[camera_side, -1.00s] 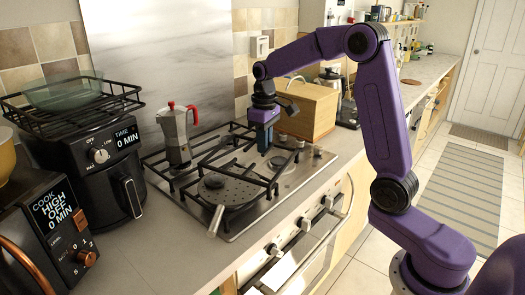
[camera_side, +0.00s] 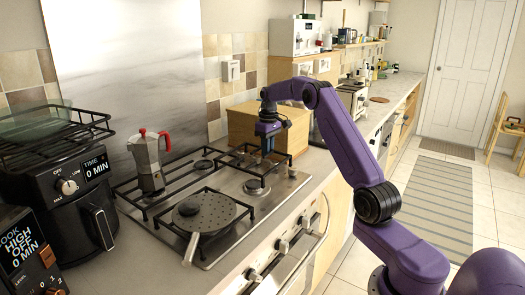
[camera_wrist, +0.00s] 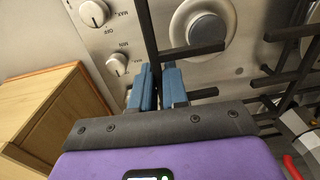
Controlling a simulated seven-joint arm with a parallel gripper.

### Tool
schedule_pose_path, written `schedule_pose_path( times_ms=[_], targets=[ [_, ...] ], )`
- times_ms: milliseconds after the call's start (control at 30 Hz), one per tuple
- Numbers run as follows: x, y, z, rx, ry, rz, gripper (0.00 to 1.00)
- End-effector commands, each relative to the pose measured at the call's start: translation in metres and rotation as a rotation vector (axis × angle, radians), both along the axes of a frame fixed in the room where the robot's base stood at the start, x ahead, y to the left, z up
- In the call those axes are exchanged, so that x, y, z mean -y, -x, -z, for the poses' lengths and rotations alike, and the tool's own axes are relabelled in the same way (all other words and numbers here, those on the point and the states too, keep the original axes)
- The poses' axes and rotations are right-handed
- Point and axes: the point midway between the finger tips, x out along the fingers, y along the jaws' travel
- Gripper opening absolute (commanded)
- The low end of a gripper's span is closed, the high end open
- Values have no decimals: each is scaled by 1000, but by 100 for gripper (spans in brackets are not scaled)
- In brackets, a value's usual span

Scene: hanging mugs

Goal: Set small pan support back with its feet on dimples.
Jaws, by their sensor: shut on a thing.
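My gripper (camera_side: 267,148) points down at the right end of the steel hob (camera_side: 222,182). Its blue fingers in the wrist view (camera_wrist: 158,88) are shut on a bar of the black small pan support (camera_wrist: 148,30). The support (camera_side: 282,158) is at the hob's right side, low over or on the steel, with prongs reaching toward a round burner (camera_wrist: 205,25). This burner also shows in the side view (camera_side: 257,187). I cannot tell whether its feet touch the hob, and no dimples can be made out.
A flat pan (camera_side: 208,211) sits on a black support at the front left. A moka pot (camera_side: 149,165) stands behind it. A wooden box (camera_side: 243,127) is close behind my gripper. Knobs (camera_wrist: 117,64) line the hob's front.

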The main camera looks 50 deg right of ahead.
Motion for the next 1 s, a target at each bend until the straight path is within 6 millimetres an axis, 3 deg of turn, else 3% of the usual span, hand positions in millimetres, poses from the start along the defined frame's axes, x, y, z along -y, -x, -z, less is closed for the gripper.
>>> schedule_pose_path(
  times_ms=[367,1000],
  targets=[
    [-1,0,2,0,-28,-2,0],
    [-1,1,54,-1,-28,-1,0]
  ],
)
